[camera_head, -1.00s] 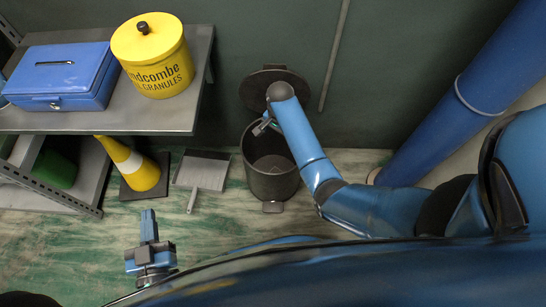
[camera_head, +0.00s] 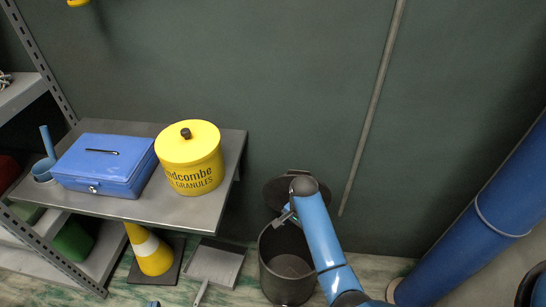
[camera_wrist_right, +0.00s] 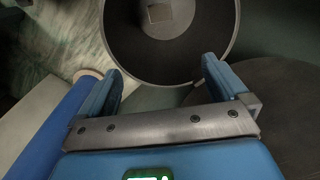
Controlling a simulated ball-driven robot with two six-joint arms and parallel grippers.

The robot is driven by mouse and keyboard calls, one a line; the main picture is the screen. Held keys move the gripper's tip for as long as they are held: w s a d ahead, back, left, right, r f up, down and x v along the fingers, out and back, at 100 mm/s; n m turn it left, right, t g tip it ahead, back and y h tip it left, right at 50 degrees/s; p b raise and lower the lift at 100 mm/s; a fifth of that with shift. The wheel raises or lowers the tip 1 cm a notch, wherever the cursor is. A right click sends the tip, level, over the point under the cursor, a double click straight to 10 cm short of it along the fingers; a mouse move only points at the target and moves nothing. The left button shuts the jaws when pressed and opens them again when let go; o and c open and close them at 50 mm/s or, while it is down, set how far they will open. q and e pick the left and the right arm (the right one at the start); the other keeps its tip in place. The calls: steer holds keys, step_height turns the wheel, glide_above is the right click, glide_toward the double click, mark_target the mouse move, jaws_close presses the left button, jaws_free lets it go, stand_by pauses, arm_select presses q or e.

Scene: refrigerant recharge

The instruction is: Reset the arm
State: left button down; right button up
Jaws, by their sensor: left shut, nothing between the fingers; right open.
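My right arm reaches down from the lower right in the head view, with its gripper (camera_head: 287,214) over the open black bin (camera_head: 286,285). In the right wrist view, the right gripper (camera_wrist_right: 160,70) has its two blue fingers spread, with nothing between them. The bin's round mouth (camera_wrist_right: 172,76) lies beyond the fingertips, and a small grey square patch (camera_wrist_right: 158,13) shows inside it. Only the tip of my left gripper (camera_head: 153,303) shows at the bottom edge of the head view; it is shut and empty.
A metal shelf (camera_head: 215,198) at left holds a blue cash box (camera_head: 105,165) and a yellow granules tin (camera_head: 190,160). A cone (camera_head: 150,252) and dustpan (camera_head: 214,265) stand below. The bin lid (camera_head: 280,185) is raised against the wall. A blue pipe (camera_head: 490,215) stands right.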

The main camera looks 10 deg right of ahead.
steer(key=shift+f, duration=0.1)
steer(key=s+d+f+n+t, duration=0.1)
steer(key=s+t, duration=0.1)
steer(key=s, duration=0.1)
steer(key=s+d+f+n+t, duration=0.1)
steer(key=s+f+n+t, duration=0.1)
steer(key=s+t, duration=0.1)
steer(key=s+d+f+n+t, duration=0.1)
steer(key=s+t, duration=0.2)
steer(key=shift+s+d+f+n+y, duration=0.25)
steer(key=shift+s+f+n+y, duration=0.05)
steer(key=shift+s+n, duration=0.1)
steer(key=s+d+r+n+t, duration=0.1)
steer(key=s+r+n+t, duration=0.3)
steer(key=s+r, duration=0.55)
steer(key=s+d+r+n+t, duration=0.1)
steer(key=s+r+t, duration=0.55)
steer(key=r, duration=0.55)
step_height(320, 180, up, 25)
steer(key=p, duration=2.4)
steer(key=shift+d+f+g+p, duration=0.15)
steer(key=shift+d+g+p, duration=0.05)
steer(key=shift+g+p, duration=0.15)
